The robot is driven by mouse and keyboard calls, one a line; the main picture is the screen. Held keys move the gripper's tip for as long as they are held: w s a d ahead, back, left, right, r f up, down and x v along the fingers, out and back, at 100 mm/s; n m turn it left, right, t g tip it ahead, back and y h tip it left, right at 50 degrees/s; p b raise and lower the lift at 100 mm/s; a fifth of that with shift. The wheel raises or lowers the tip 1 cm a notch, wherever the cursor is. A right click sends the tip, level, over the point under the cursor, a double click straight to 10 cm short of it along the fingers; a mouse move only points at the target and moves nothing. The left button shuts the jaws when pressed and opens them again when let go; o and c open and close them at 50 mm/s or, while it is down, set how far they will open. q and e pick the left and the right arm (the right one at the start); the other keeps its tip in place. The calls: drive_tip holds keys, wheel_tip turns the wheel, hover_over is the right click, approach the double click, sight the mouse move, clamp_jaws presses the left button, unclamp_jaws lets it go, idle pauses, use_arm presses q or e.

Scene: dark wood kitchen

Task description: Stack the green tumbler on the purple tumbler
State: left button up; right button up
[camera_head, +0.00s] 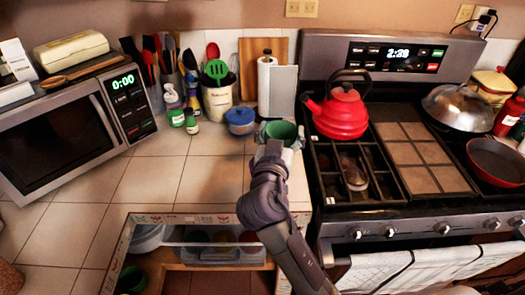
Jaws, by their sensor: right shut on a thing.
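A green tumbler (283,130) is at the counter's right side, close to the stove. My right gripper (279,143) reaches up to it from the lower right and is shut on it. The wrist hides the tumbler's lower part, so I cannot tell whether it touches anything below. I cannot make out a purple tumbler; it may be hidden behind my arm. My left gripper is not in view.
A blue lidded pot (239,121) and a utensil crock (217,101) stand left of the tumbler. A red kettle (342,113) sits on the stove to the right. An open drawer (122,247) is in front. The tiled counter (165,180) is mostly clear.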

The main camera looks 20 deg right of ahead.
drive_tip(key=w+a+f, duration=0.3)
drive_tip(key=f, duration=0.5)
drive_tip(key=shift+w+a+f, duration=0.2)
drive_tip(key=shift+w, duration=0.2)
drive_tip(key=o, duration=1.3)
